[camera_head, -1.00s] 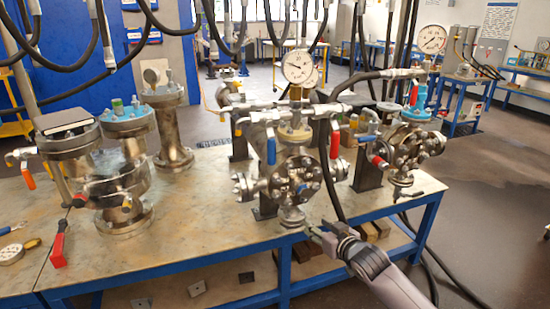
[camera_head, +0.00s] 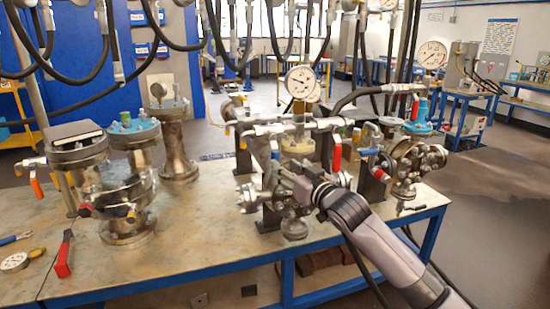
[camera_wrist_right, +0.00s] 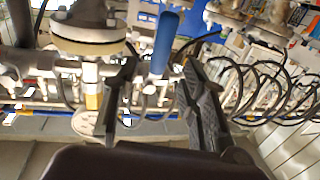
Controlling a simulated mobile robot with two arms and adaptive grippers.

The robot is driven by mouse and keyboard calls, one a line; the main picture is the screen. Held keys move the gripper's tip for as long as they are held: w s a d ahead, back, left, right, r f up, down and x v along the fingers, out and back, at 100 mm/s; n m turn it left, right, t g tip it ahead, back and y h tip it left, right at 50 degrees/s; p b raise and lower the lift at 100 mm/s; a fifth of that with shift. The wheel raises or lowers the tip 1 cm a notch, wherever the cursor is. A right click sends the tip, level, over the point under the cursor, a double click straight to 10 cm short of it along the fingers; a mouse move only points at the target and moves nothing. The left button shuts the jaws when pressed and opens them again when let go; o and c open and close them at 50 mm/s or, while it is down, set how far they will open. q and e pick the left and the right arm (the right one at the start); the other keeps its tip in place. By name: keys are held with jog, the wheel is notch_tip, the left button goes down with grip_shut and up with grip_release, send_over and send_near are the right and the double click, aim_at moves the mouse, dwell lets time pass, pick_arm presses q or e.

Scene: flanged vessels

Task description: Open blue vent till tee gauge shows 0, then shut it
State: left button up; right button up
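The blue vent handle (camera_head: 275,150) hangs on the left side of the middle vessel (camera_head: 292,215). It also shows in the right wrist view (camera_wrist_right: 165,42), pointing down between the finger lines. My right gripper (camera_head: 293,178) reaches in front of that vessel and hides much of it. In the right wrist view its two fingers (camera_wrist_right: 158,90) are apart, with the handle's end near the gap; I cannot tell whether they touch it. The white round gauge (camera_head: 300,82) stands above this vessel; its needle reading is too small to tell. My left gripper is out of view.
A red handle (camera_head: 337,157) hangs just right of the vessel.

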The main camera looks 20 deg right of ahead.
aim_at(275, 156)
jog(key=x, duration=0.6)
jog(key=shift+w+a, duration=0.15)
jog(key=shift+w, duration=0.15)
jog(key=shift+c, duration=0.4)
grip_shut()
